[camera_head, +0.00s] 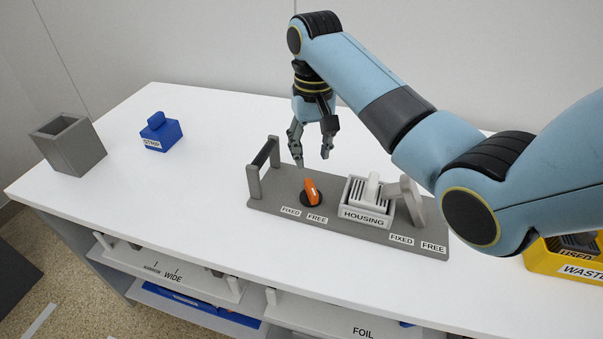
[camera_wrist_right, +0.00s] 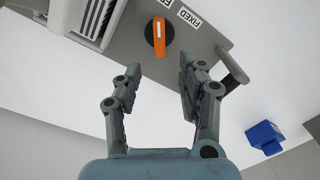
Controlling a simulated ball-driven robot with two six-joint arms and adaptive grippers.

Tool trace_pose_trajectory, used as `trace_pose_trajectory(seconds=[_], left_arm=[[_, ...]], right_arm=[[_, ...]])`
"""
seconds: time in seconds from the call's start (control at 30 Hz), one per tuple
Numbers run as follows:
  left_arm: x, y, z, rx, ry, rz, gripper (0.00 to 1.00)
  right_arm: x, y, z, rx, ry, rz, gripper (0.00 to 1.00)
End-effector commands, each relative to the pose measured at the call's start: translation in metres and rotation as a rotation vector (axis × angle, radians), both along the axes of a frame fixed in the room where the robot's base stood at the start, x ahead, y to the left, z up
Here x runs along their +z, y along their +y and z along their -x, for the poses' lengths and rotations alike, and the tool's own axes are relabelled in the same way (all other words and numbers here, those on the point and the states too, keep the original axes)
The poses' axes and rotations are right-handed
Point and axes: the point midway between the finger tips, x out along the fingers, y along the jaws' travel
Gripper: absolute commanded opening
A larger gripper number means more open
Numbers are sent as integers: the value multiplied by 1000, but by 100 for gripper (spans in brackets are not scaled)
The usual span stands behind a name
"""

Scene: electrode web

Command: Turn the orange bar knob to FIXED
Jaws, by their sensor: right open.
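The orange bar knob (camera_head: 312,191) sits on a black round base on the grey fixture plate (camera_head: 345,228). Its near end points toward the FREE label (camera_head: 317,219), with the FIXED label (camera_head: 291,212) to the left. In the right wrist view the orange bar knob (camera_wrist_right: 159,37) lies ahead of the fingers, with the FIXED label (camera_wrist_right: 188,18) up to its right. My right gripper (camera_head: 313,161) is open and empty, above and behind the knob, apart from it. Its two fingers (camera_wrist_right: 159,72) show spread in the wrist view. My left gripper is not in view.
The HOUSING block (camera_head: 364,214) stands right of the knob, and a bar handle (camera_head: 264,158) to its left. A blue STRIP block (camera_head: 160,135) and a grey open box (camera_head: 70,147) stand left. A yellow WASTE bin (camera_head: 560,271) is at right. White table between is clear.

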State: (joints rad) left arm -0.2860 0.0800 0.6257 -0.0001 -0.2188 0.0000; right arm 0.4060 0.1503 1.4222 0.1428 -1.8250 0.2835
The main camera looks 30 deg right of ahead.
Motion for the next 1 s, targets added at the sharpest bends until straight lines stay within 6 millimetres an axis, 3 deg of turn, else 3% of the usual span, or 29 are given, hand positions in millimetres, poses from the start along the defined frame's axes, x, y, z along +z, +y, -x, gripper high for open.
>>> trace_pose_trajectory(seconds=[0.3, 0.5, 0.73, 0.97, 1.0], left_arm=[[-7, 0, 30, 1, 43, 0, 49], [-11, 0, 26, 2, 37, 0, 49], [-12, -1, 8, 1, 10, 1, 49], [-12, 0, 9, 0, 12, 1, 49], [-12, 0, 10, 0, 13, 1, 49]], right_arm=[[-55, 0, 1, -1, 6, -1, 40], [-90, 0, 1, -1, 3, 0, 40], [-105, 0, 1, 0, 1, 0, 40], [-105, 0, 0, 0, 0, 0, 40], [-105, 0, 0, 0, 0, 0, 36]])
